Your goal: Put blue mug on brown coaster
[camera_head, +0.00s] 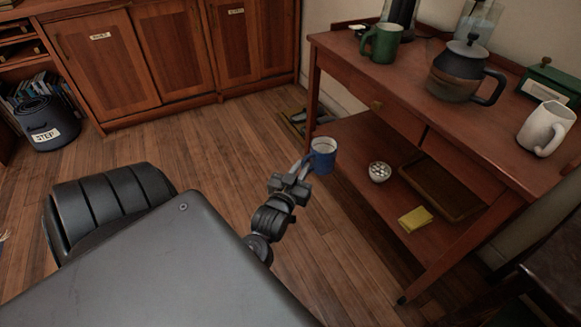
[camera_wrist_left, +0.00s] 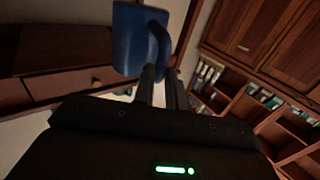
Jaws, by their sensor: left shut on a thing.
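The blue mug (camera_head: 322,157) is in my left gripper (camera_head: 301,172), held in the air in front of the left end of the wooden side table. The mug looks roughly upright. In the left wrist view the mug (camera_wrist_left: 131,40) is at the top, with its handle at the two fingers (camera_wrist_left: 160,85). The gripper is shut on the handle. I cannot make out a brown coaster in either view. My right gripper is not in view.
The side table (camera_head: 440,95) carries a green mug (camera_head: 382,43), a dark coffee pot (camera_head: 462,75), a white mug (camera_head: 546,128) and a green box (camera_head: 551,84). Its lower shelf (camera_head: 350,150) holds a small bowl (camera_head: 380,171), a brown tray (camera_head: 440,188) and a yellow cloth (camera_head: 415,219).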

